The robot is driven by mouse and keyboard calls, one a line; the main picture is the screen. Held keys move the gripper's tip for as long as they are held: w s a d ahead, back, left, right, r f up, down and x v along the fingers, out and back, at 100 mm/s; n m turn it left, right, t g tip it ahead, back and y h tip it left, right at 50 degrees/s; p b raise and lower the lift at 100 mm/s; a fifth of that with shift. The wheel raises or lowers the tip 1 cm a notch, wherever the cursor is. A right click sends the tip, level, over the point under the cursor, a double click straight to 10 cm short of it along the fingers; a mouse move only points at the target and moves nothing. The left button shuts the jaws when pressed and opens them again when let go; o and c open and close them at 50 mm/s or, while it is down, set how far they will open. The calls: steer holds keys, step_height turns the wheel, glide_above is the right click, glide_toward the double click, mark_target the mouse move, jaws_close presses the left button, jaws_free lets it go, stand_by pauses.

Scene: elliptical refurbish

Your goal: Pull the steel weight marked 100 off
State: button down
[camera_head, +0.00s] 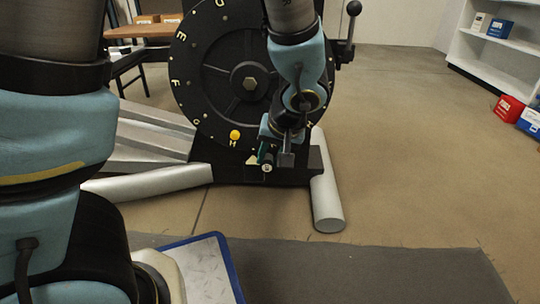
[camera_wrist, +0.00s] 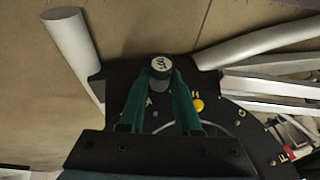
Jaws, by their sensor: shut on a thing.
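A small steel weight (camera_wrist: 161,66) with a pale, marked end face sits between my two green fingertips in the wrist view. Its digits look like 100 but are small and turned. My gripper (camera_wrist: 160,80) is shut on it, one finger on each side. The weight is at the lower part of a large black lettered disc (camera_head: 215,105); I cannot tell whether it still touches the disc or its mount. In the head view my gripper (camera_head: 270,157) is low at the disc's right side, and the weight is small there and partly hidden.
A yellow knob (camera_head: 235,134) sits on the disc's lower rim, close to my gripper. Grey tubular feet (camera_head: 326,200) and silver rails (camera_head: 150,140) surround the machine's base. A blue-edged plate (camera_head: 205,262) lies on the dark mat. Open floor is to the right, before a white shelf (camera_head: 500,75).

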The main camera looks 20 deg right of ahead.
steer(key=s+a+b, duration=0.2)
steer(key=s+a, duration=0.1)
steer(key=s, duration=0.3)
stand_by(0.5)
stand_by(0.3)
